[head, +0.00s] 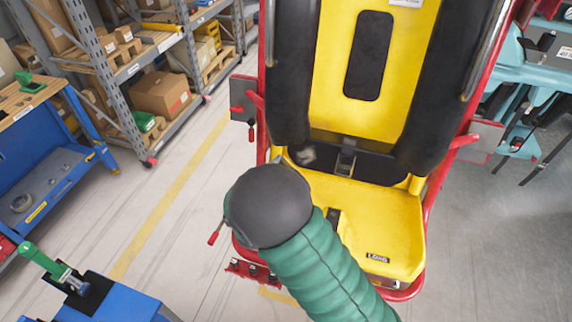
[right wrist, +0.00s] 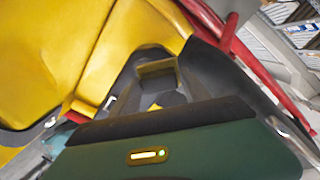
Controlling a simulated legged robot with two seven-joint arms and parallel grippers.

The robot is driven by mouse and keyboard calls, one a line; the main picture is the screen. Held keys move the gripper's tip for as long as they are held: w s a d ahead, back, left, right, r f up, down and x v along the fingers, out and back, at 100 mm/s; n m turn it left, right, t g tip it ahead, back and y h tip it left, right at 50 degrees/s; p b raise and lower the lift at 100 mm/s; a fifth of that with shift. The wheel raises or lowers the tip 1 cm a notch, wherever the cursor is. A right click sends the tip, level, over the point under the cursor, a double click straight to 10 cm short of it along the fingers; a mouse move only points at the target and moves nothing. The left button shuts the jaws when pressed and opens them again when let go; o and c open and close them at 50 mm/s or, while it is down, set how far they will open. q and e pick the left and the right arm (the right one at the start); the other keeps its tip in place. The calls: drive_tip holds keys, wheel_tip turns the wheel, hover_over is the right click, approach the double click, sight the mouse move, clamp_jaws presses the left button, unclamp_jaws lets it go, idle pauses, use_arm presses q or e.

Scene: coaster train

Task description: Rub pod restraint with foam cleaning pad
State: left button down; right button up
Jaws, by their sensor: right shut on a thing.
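The pod restraint, black padded side bars (head: 293,70) on a yellow seat (head: 385,215), stands open to view at the centre of the head view. My right gripper (head: 268,205) is in front of the seat's left side, its black rounded back towards the camera, so its jaws are hidden there. In the right wrist view the green gripper body (right wrist: 215,152) faces the yellow seat and a dark part with an opening (right wrist: 157,72). The gripper is shut on the foam cleaning pad, which I cannot clearly make out. Contact with the restraint cannot be told. My left gripper is not in view.
A red tube frame (head: 262,110) edges the seat, with red levers on both sides. A buckle (head: 346,157) lies at the seat back. Shelving with boxes (head: 162,95) and a blue workbench (head: 50,165) stand left.

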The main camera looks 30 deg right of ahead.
sight(295, 152)
drive_tip(key=shift+s+a+r, duration=0.1)
drive_tip(key=shift+s+a, duration=0.1)
drive_tip(key=shift+a, duration=0.05)
drive_tip(key=shift+w+d, duration=0.15)
drive_tip(key=shift+w+d+f+b, duration=0.1)
drive_tip(key=shift+d+f+b, duration=0.1)
drive_tip(key=shift+f+b, duration=0.1)
drive_tip(key=shift+b+x, duration=1.3)
drive_tip(key=shift+x, duration=1.75)
drive_tip(key=shift+b+x, duration=0.45)
drive_tip(key=shift+x, duration=0.6)
